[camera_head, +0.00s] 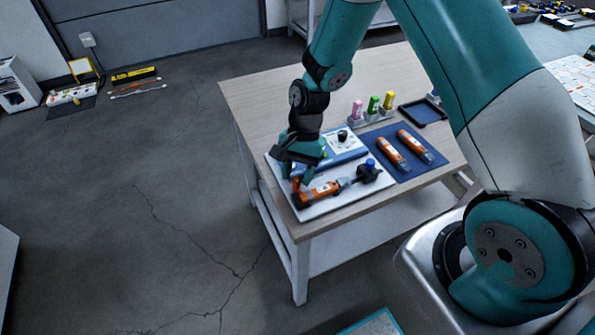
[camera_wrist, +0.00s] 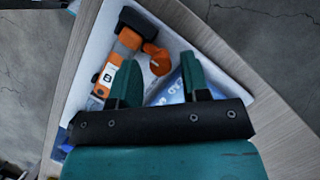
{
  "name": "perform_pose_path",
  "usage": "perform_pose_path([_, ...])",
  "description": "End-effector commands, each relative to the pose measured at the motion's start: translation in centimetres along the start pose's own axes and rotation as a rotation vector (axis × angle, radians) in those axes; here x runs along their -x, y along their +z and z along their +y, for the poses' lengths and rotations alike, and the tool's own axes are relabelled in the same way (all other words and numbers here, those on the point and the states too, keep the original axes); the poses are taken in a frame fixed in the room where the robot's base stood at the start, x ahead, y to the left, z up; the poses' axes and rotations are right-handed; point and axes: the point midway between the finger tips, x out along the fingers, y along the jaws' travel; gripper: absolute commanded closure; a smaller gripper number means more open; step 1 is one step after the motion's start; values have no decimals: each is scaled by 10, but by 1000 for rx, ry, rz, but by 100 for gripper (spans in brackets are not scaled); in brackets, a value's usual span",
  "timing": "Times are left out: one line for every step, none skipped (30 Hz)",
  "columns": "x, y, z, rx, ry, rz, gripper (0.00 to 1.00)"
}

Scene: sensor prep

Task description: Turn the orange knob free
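The orange knob (camera_wrist: 160,65) sticks out from the side of an orange and grey sensor (camera_wrist: 122,52) with a black end cap. In the head view the sensor (camera_head: 318,193) lies on a white tray (camera_head: 312,213), with a black fitting with a blue top (camera_head: 370,164) at its right end. My gripper (camera_head: 297,172) is above the sensor's left end and hides part of it. In the wrist view my gripper (camera_wrist: 159,60) is open, its teal fingers apart, with the knob showing between the fingertips. I cannot tell whether either finger touches it.
A blue-and-white panel with a dial (camera_head: 343,139) is close behind the sensor. Two more orange sensors lie on a blue mat (camera_head: 407,172) at right. Pink, green and yellow bottles (camera_head: 374,105) stand behind, near a dark tray (camera_head: 424,112). The table's left part (camera_head: 258,98) is clear.

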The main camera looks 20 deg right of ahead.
Motion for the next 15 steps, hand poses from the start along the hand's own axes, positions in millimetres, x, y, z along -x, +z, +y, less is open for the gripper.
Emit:
perform_pose_path([0,0,0,0,0,0,70])
perform_pose_path([0,0,0,0,0,0,77])
perform_pose_path([0,0,0,0,0,0,86])
perform_pose_path([0,0,0,0,0,0,93])
perform_pose_path([0,0,0,0,0,0,100])
perform_pose_path([0,0,0,0,0,0,100])
perform_pose_path([0,0,0,0,0,0,100])
perform_pose_path([0,0,0,0,0,0,100])
perform_pose_path([0,0,0,1,1,0,100])
perform_pose_path([0,0,0,2,1,0,100])
perform_pose_path([0,0,0,4,2,0,100])
perform_pose_path([1,0,0,8,4,0,100])
perform_pose_path([1,0,0,13,6,0,100])
perform_pose_path([1,0,0,19,9,0,100])
perform_pose_path([1,0,0,30,12,0,100])
